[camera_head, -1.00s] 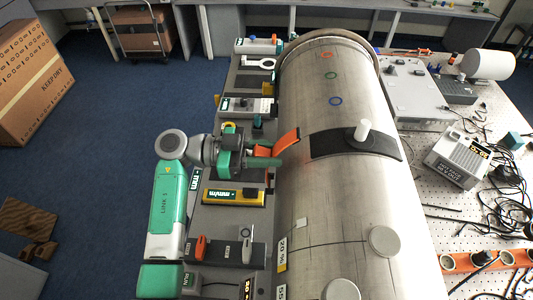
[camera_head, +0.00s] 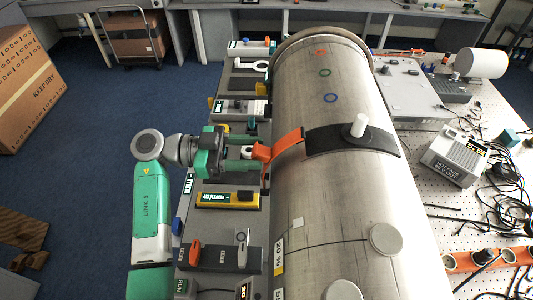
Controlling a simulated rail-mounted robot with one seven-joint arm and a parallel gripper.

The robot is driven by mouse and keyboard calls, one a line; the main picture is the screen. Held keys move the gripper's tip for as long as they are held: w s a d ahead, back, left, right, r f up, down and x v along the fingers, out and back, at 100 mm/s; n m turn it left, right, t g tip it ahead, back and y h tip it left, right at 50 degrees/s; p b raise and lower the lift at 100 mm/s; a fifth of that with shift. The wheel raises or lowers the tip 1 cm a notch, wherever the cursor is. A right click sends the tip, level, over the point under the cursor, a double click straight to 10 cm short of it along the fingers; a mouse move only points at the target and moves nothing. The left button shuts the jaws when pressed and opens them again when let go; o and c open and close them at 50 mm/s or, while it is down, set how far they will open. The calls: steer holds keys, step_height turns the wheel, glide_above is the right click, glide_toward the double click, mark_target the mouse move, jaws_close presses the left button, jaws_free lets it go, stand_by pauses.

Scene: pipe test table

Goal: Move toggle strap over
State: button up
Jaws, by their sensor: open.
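The strap is a black band (camera_head: 335,141) lying across the grey pipe, with a white peg-like knob (camera_head: 359,126) standing on it. Its orange end (camera_head: 285,145) comes down over the pipe's left side. An orange toggle piece (camera_head: 262,153) is at the lower end, with another orange strip below it. My green gripper (camera_head: 243,160) is open at the left of the pipe, with its fingers pointing right beside the orange toggle piece. I cannot tell whether they touch it.
The large grey pipe (camera_head: 335,210) fills the middle. Left of it are a yellow-edged block (camera_head: 228,199) and a panel with orange and grey levers (camera_head: 220,256). Right of it, a perforated bench holds a grey box (camera_head: 453,157) and loose cables.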

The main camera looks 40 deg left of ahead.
steer(key=v, duration=0.3)
steer(key=shift+s+a, duration=0.15)
steer(key=shift+c, duration=0.2)
steer(key=shift+r+m, duration=0.3)
steer(key=shift+r, duration=0.05)
steer(key=c, duration=0.4)
steer(key=r+m+g+y, duration=0.1)
steer(key=r+m, duration=0.2)
steer(key=r+m+g+y, duration=0.1)
steer(key=r+m+g, duration=0.1)
steer(key=r+m, duration=0.2)
steer(key=shift+a, duration=0.2)
jaws_close()
step_height(320, 180, up, 6)
steer(key=s+a+m+g+y+p, duration=0.15)
steer(key=m+g+y, duration=0.3)
steer(key=m, duration=0.45)
steer(key=m+y, duration=0.1)
steer(key=y, duration=0.1)
glide_toward(273, 153)
steer(key=f, duration=0.2)
steer(key=f+p, duration=0.1)
steer(key=shift+s+a, duration=0.35)
steer(key=shift+w+d+f+p, duration=0.2)
steer(key=shift+w+d+f, duration=0.3)
steer(key=shift+w+d, duration=0.25)
steer(key=shift+w+d+f+p, duration=0.2)
steer(key=shift+w+d+f, duration=0.4)
steer(key=shift+d, duration=0.15)
